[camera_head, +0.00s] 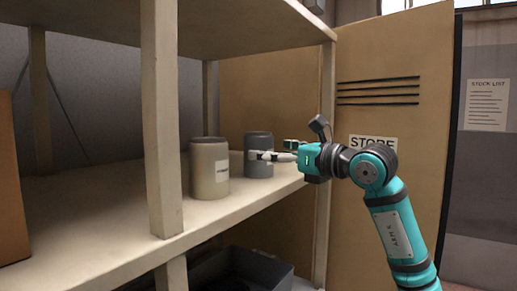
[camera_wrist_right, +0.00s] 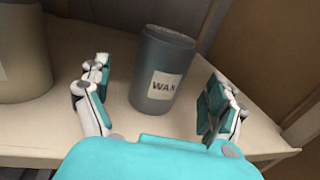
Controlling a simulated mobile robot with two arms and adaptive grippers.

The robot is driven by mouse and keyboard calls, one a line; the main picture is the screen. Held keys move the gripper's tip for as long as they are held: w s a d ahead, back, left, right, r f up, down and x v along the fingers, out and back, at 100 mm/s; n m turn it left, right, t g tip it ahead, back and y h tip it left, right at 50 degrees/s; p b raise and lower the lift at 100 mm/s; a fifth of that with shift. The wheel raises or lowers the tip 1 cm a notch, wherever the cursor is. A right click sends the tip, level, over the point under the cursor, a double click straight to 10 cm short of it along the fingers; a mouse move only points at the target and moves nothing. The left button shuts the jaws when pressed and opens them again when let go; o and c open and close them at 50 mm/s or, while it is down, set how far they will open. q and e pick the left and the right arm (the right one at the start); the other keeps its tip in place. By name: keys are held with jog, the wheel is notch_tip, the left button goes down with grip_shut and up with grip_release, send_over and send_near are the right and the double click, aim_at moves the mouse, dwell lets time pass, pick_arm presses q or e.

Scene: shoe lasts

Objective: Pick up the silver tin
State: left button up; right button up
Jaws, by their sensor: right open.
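The silver tin is a dark grey, lidded cylinder (camera_head: 259,170) standing upright on the shelf (camera_head: 110,224), right of a beige tin. In the right wrist view the grey tin (camera_wrist_right: 157,58) carries a white label reading WAX. My right gripper (camera_head: 268,154) is open, with its fingers reaching in from the right at the tin's upper part. In the wrist view one finger is left of the tin and one right of it, with gaps on both sides. My left gripper is not in view.
The beige tin (camera_head: 209,168) stands close on the left, near my left-hand finger in the wrist view. A shelf post (camera_head: 162,120) rises at the front, and an upper shelf (camera_head: 245,25) hangs above. A dark crate (camera_head: 245,268) sits below.

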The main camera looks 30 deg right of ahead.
aim_at(258, 147)
jog(key=p+x, duration=0.2)
jog(key=x, duration=0.2)
jog(key=shift+w+r+p, duration=0.15)
jog(key=shift+w+p, duration=0.25)
jog(key=shift+w, duration=0.25)
jog(key=shift+s, duration=0.15)
jog(key=shift+c, duration=0.2)
jog(key=c, duration=1.4)
jog(key=shift+c, duration=0.7)
jog(key=shift+r, duration=0.15)
